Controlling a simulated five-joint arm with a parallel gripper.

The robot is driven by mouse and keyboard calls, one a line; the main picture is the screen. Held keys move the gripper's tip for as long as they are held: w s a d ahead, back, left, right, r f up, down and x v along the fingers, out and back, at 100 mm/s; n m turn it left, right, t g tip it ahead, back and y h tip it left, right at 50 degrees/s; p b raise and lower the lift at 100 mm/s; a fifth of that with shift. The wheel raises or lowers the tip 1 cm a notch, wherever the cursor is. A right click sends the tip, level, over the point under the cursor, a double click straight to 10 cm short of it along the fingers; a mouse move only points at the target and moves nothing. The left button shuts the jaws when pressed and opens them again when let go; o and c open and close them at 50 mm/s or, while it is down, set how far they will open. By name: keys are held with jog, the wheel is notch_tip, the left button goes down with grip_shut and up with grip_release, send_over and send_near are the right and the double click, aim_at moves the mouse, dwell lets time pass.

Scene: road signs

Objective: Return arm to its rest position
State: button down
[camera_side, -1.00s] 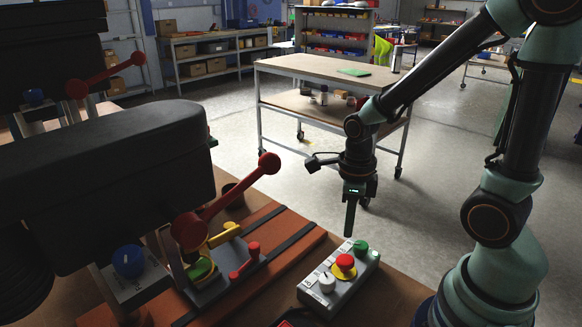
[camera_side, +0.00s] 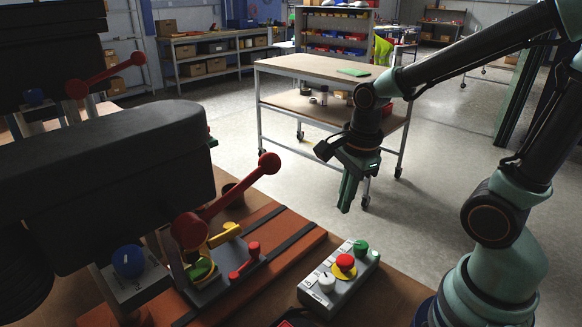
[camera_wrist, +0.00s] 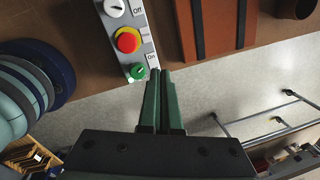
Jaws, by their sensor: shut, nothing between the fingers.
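My gripper (camera_side: 347,192) hangs in the air past the far edge of the table, beyond the control box. It points down and is shut and empty. In the wrist view its two green fingers (camera_wrist: 160,78) lie side by side, and their tips appear close to the green button of the control box (camera_wrist: 142,30). In the side view the control box (camera_side: 318,296) stands on the table below, clear of the gripper. It carries a red button on yellow (camera_side: 345,262), a green button (camera_side: 361,247) and a white knob (camera_side: 326,282).
A wheeled workbench (camera_side: 310,68) stands behind on the open floor. The air around the gripper looks free.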

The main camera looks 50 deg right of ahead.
notch_tip(320, 180, up, 9)
jog(key=a+n+t, duration=0.2)
jog(key=n+t, duration=0.2)
jog(key=n, duration=1.8)
jog(key=shift+w+r, duration=0.2)
